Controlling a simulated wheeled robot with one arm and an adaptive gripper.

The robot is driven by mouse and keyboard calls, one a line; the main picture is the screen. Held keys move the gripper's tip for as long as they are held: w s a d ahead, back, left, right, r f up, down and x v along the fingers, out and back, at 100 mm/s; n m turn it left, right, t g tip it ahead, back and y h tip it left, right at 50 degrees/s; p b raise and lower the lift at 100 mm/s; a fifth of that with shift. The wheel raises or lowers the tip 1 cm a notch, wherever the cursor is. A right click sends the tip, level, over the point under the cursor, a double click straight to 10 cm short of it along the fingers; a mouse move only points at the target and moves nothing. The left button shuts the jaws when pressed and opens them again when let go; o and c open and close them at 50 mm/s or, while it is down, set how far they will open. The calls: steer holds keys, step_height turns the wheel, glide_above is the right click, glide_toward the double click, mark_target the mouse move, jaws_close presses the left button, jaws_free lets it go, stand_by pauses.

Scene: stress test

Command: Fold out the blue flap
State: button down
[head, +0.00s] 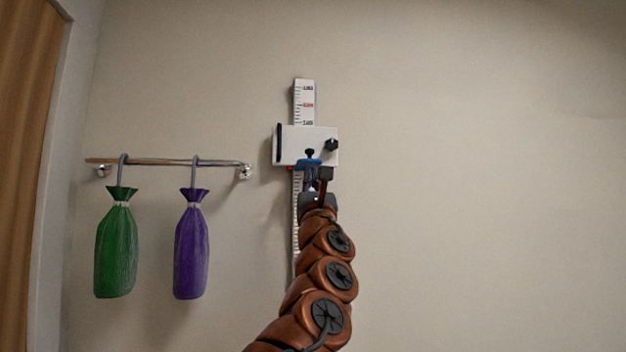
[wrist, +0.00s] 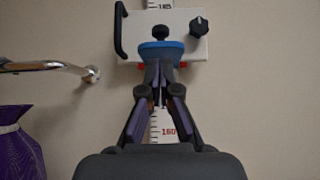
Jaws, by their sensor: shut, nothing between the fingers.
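The blue flap (head: 308,162) sits at the lower edge of a white sliding head piece (head: 320,143) on a wall-mounted height scale. In the wrist view the flap (wrist: 161,49) shows as a blue tab with a dark knob (wrist: 160,33) just above it. My gripper (head: 318,173) is right below the flap, fingers pointing up. In the wrist view my gripper (wrist: 159,66) has its fingertips together at the flap's lower edge and partly hides it. Nothing shows between the fingers. I cannot tell whether the tips touch the flap.
The ruled scale (head: 304,95) runs vertically on the wall. A black knob (head: 332,144) and a black handle (head: 278,144) stick out from the head piece. Left, a rail (head: 170,161) holds a green bag (head: 116,250) and a purple bag (head: 190,250). The wall to the right is clear.

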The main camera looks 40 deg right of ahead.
steer(key=s+a+f+b, duration=0.3)
steer(key=s+a+f, duration=0.1)
steer(key=s, duration=0.4)
steer(key=shift+a+f, duration=0.15)
steer(key=shift+a, duration=0.15)
